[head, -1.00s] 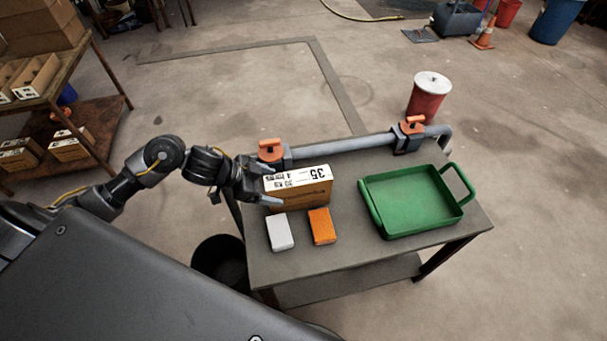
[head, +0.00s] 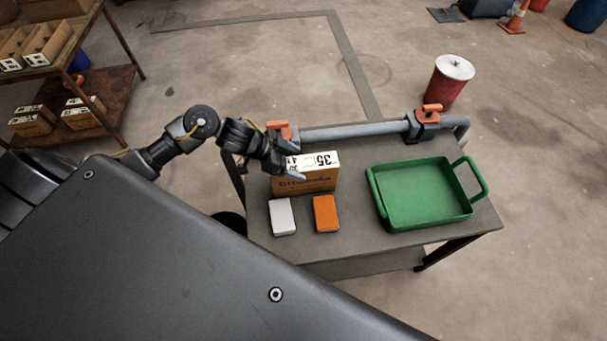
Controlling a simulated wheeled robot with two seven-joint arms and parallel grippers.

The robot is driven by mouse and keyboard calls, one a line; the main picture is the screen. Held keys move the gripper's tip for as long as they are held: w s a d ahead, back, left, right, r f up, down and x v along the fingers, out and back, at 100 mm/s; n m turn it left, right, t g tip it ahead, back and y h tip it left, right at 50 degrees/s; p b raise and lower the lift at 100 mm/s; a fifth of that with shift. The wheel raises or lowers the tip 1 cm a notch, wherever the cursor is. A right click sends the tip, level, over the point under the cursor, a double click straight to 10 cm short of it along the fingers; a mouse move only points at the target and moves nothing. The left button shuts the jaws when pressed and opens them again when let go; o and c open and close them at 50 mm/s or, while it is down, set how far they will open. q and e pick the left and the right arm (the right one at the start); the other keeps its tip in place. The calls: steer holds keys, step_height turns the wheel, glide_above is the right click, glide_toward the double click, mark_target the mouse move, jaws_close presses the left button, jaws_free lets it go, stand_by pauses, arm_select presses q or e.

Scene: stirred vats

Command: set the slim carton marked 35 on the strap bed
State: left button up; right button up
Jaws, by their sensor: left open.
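The slim brown carton marked 35 (head: 312,183), with a white label along its top, stands upright on the grey cart top (head: 350,224). My left gripper (head: 294,167) is open at the carton's left end, with a finger showing in front of part of its label. I cannot tell whether the fingers touch the carton. No strap bed can be made out in this view. My right gripper is not in view.
A white box (head: 282,217) and an orange box (head: 326,214) lie in front of the carton. A green tray (head: 423,196) sits to the right. A grey rail with orange-handled clamps (head: 425,122) runs along the back. A red drum (head: 450,82) stands behind.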

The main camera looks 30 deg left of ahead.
mark_target(301, 163)
arm_select(q)
steer(key=shift+w+d+f, duration=0.15)
steer(key=shift+d+f, duration=0.1)
steer(key=shift+d, duration=0.05)
steer(key=x, duration=0.4)
steer(key=shift+w+f, duration=0.15)
steer(key=shift+w, duration=0.05)
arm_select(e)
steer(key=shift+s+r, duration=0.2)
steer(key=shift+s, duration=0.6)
arm_select(q)
jaws_close()
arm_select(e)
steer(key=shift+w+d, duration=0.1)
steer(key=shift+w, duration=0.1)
